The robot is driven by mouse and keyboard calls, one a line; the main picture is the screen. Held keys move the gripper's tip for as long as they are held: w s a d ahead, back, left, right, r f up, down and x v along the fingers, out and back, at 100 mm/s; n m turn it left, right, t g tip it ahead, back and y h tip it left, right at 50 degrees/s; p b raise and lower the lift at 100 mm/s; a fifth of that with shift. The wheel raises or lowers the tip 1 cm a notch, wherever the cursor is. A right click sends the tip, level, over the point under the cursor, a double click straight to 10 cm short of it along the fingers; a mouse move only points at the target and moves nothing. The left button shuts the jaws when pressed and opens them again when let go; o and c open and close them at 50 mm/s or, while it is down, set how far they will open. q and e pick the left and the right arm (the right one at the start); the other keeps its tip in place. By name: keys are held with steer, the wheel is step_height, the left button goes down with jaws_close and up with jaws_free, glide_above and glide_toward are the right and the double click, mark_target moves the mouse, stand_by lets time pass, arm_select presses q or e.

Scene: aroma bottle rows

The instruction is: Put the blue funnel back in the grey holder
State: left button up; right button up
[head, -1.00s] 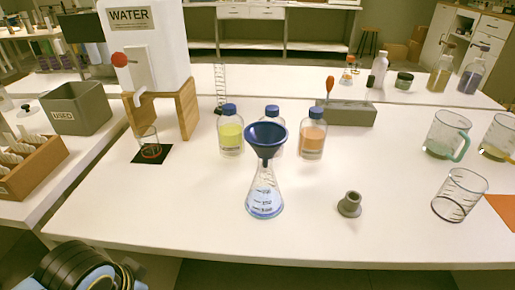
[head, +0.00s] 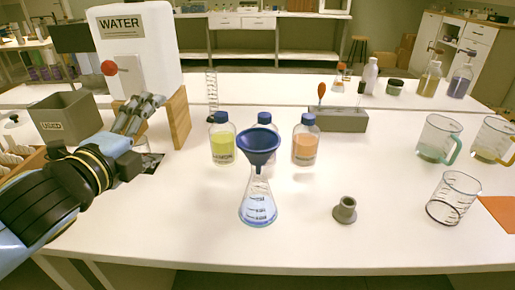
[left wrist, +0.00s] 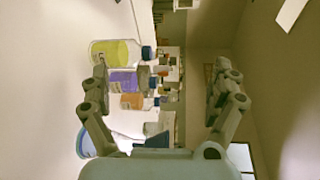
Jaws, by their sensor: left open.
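The blue funnel (head: 259,143) sits upright in the neck of a conical flask (head: 258,205) with blue liquid. The small grey holder (head: 345,210), a short tube on a round foot, stands empty to the flask's right. My left gripper (head: 144,102) is open and empty, raised in front of the water dispenser, left of and apart from the funnel. In the left wrist view its two fingers (left wrist: 160,72) are spread wide with nothing between them. My right gripper is not in view.
Bottles with yellow (head: 222,147) and orange (head: 305,147) liquid, and a third between them, stand behind the funnel. A long grey block (head: 340,121) is behind. Beakers (head: 453,197) stand at the right. The table front is clear.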

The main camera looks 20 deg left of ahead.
arm_select(q)
steer(key=w+d+r+m+t+h, duration=0.15)
steer(key=d+r+m+h, duration=0.3)
steer(key=m+h, duration=0.6)
steer(key=m+g+h, duration=0.5)
steer(key=m+g, duration=0.2)
steer(key=m, duration=1.1)
glide_toward(275, 137)
steer(key=w+r, duration=0.1)
steer(key=x, duration=0.2)
steer(key=p+x, duration=0.1)
steer(key=x, duration=0.1)
steer(key=f+p+x, duration=0.1)
steer(key=x, duration=0.1)
steer(key=shift+d, duration=0.55)
steer(key=c, duration=1)
